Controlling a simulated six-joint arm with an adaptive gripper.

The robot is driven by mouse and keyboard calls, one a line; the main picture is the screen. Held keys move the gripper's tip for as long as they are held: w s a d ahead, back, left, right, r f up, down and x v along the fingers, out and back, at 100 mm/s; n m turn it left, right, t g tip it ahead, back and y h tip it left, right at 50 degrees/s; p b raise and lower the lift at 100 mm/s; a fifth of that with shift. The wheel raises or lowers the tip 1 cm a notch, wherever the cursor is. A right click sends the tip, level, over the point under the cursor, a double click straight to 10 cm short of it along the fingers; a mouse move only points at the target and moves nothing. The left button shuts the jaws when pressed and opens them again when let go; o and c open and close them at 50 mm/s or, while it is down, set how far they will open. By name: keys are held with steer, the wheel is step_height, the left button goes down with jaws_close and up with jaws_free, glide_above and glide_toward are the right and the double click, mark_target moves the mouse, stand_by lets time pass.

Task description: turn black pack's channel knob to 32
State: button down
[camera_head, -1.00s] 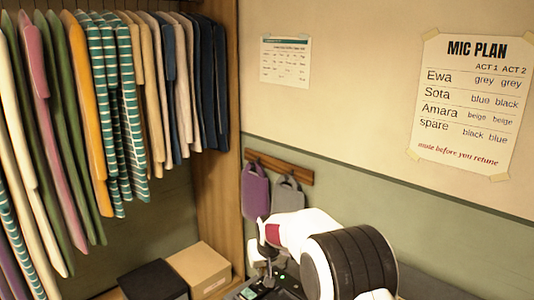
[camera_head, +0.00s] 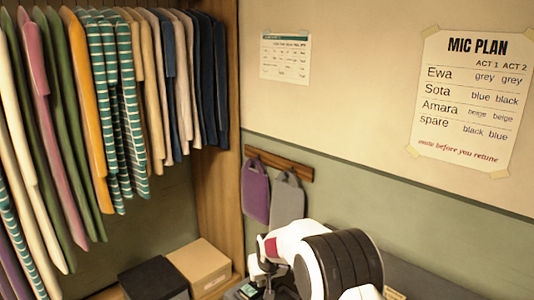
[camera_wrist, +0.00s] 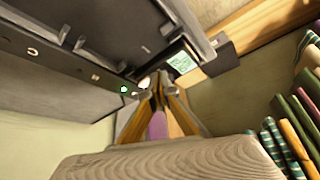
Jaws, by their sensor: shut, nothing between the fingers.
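A dark pack with a lit pale-green screen (camera_wrist: 182,62) shows just beyond my fingertips in the wrist view. Its screen text is too small to read. In the head view a small lit screen (camera_head: 248,291) shows at the bottom edge, beside my gripper (camera_head: 261,272). In the wrist view my gripper (camera_wrist: 155,84) is shut and empty, its tips close to the pack. A small pale spot (camera_wrist: 145,83) shows at the tips; I cannot tell whether it is the channel knob. The channel number cannot be read.
A dark rack (camera_wrist: 70,60) with a green light (camera_wrist: 124,89) lies close to my fingers. A black box (camera_head: 154,279) and a cardboard box (camera_head: 200,268) stand left. Purple (camera_head: 256,193) and grey (camera_head: 287,203) pouches hang behind. The MIC PLAN sheet (camera_head: 470,100) is on the wall.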

steer(key=shift+f, duration=0.5)
steer(key=shift+w+a, duration=0.15)
steer(key=shift+w, duration=0.05)
stand_by(0.9)
steer(key=shift+s+a+f, duration=0.1)
steer(key=shift+s+a, duration=0.2)
steer(key=shift+a, duration=0.6)
stand_by(0.4)
steer(key=shift+s+a+f, duration=0.1)
steer(key=shift+s+f, duration=0.05)
steer(key=shift+s, duration=0.2)
stand_by(0.4)
steer(key=shift+r, duration=0.25)
steer(key=shift+r, duration=3)
